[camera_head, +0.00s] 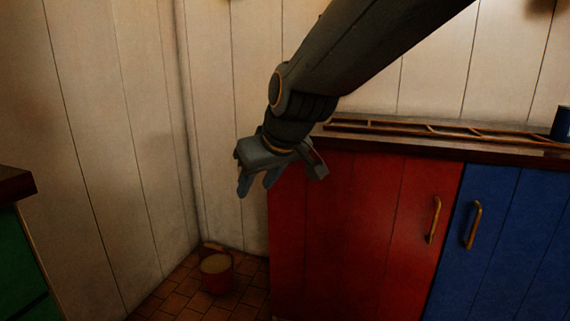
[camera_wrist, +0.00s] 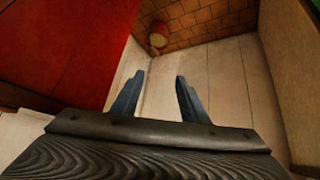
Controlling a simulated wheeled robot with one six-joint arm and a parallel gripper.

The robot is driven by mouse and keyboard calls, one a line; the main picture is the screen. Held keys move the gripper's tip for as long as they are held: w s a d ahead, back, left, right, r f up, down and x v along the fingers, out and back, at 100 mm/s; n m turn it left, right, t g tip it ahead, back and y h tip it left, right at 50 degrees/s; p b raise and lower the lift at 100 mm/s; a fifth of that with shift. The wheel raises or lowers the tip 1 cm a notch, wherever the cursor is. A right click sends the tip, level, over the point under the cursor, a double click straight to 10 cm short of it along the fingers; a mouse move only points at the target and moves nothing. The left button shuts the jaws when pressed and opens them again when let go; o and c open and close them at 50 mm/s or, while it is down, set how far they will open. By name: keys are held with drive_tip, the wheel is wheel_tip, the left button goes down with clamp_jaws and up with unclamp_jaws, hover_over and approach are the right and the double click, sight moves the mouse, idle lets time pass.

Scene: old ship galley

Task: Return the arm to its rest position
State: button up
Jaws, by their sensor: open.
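My arm reaches in from the top right in the head view. My gripper (camera_head: 257,190) hangs pointing down, in front of the pale plank wall and by the left end of the red cabinet. In the wrist view my gripper (camera_wrist: 158,98) shows two blue-grey fingers apart with nothing between them. It touches nothing that I can make out.
A red cabinet (camera_head: 350,215) and a blue cabinet (camera_head: 515,245) stand right under a counter (camera_head: 400,143) with a raised rail and a blue mug (camera_head: 562,124). A bucket (camera_head: 217,277) stands on the tiled floor (camera_head: 172,292). A green cabinet (camera_head: 25,270) is at left.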

drive_tip(key=s+d+f+g+h, duration=0.1)
drive_tip(key=s+f+g, duration=0.1)
drive_tip(key=s+f, duration=0.5)
drive_tip(key=s+d+f+g+h, duration=0.1)
drive_tip(key=s+d+f+g, duration=0.15)
drive_tip(key=s, duration=0.75)
drive_tip(key=s+d+f+g+h, duration=0.1)
drive_tip(key=s+f+g, duration=0.1)
drive_tip(key=s+f, duration=0.5)
drive_tip(key=s+d+r+m+p, duration=0.1)
drive_tip(key=d+r+m+p, duration=0.2)
drive_tip(key=d+r+p, duration=0.7)
drive_tip(key=s+d+r+m+h+p, duration=0.1)
drive_tip(key=d+r+m+p, duration=0.3)
drive_tip(key=d+r+p, duration=0.6)
wheel_tip(320, 180, up, 8)
drive_tip(key=p, duration=1.2)
drive_tip(key=shift+d+r, duration=0.2)
drive_tip(key=shift+d, duration=0.1)
